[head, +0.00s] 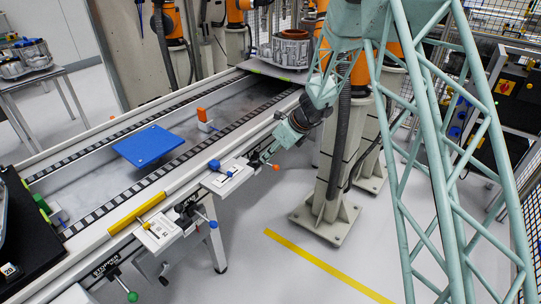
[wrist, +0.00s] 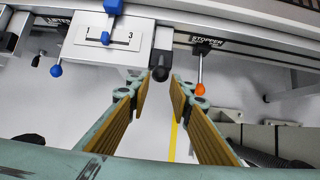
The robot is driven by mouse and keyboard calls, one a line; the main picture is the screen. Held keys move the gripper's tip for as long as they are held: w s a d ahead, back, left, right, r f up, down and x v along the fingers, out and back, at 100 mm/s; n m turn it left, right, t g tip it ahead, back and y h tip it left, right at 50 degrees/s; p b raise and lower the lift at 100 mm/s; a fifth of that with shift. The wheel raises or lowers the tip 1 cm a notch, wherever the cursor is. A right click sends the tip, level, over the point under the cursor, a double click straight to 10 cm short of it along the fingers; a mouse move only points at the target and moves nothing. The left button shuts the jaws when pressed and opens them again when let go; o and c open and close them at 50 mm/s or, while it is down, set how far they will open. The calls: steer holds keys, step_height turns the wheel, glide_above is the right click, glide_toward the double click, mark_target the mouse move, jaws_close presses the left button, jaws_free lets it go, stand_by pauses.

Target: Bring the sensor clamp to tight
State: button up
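No label reading sensor clamp can be made out. A round black knob (wrist: 160,73) sits on a dark block at the right end of a white plate marked 1 and 3 (wrist: 102,38); it may be the clamp. My gripper (wrist: 159,80) is open, its two fingers apart with the black knob between or just beyond their tips. Contact cannot be judged. In the head view my gripper (head: 264,158) is at the rail's front side, right of the white plate (head: 228,177), and the knob is not clearly visible.
An orange-tipped lever (wrist: 200,88) hangs under a STOPPER label, right of the fingers. A blue handle (wrist: 113,7) stands on the plate and a blue ball (wrist: 56,70) hangs left. A blue pallet (head: 148,146) lies on the conveyor. Open floor shows below the rail.

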mark_target(258, 162)
steer(key=shift+b+x, duration=0.6)
steer(key=shift+x, duration=1)
steer(key=shift+w+a+f, duration=0.15)
steer(key=shift+f, duration=0.15)
steer(key=shift+c, duration=0.7)
